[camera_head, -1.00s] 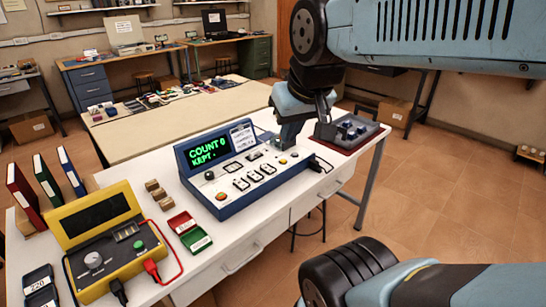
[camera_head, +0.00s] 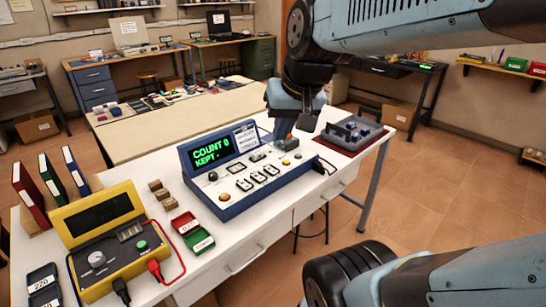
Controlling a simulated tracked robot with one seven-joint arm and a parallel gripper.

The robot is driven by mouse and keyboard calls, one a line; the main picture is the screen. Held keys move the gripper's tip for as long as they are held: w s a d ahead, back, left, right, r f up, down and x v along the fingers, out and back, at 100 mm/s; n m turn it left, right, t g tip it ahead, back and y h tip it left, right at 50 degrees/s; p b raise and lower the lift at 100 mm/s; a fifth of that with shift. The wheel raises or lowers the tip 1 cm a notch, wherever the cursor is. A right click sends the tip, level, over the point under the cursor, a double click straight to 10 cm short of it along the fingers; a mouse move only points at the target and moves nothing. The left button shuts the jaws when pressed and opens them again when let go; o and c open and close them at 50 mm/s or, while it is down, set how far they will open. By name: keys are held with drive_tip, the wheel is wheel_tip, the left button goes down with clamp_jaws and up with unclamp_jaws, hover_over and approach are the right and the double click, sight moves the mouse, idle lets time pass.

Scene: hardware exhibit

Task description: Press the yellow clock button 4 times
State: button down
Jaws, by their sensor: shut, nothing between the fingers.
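The blue and white console (camera_head: 255,175) stands on the white bench. Its dark screen (camera_head: 212,151) reads "COUNT 0" and "KEPT" in green. A small yellow button (camera_head: 285,162) sits on the right part of its panel, and a red button (camera_head: 224,196) at the front left. My gripper (camera_head: 283,134) is shut and empty, pointing down over the back right part of the console, behind the yellow button in the picture. The gap between fingertips and panel is hard to judge. My gripper hides part of the panel's back right.
A yellow instrument (camera_head: 110,245) with leads stands front left, beside red and green boxes (camera_head: 200,241). Upright binders (camera_head: 48,180) stand at the left. Bare bench lies before the console.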

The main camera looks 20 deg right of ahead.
drive_tip(key=w+f+m+y, duration=0.2)
drive_tip(key=w+f+m, duration=0.15)
drive_tip(key=w, duration=0.45)
drive_tip(key=m+t+y, duration=0.2)
drive_tip(key=m+t, duration=0.1)
drive_tip(key=m, duration=1.3)
hover_over(288, 163)
wheel_tip(288, 163, down, 14)
drive_tip(key=shift+w+d+r, duration=0.1)
drive_tip(key=shift+w, duration=0.05)
drive_tip(key=shift+n, duration=0.25)
drive_tip(key=shift+f, duration=4.4)
drive_tip(key=shift+f, duration=0.1)
drive_tip(key=shift+f, duration=0.25)
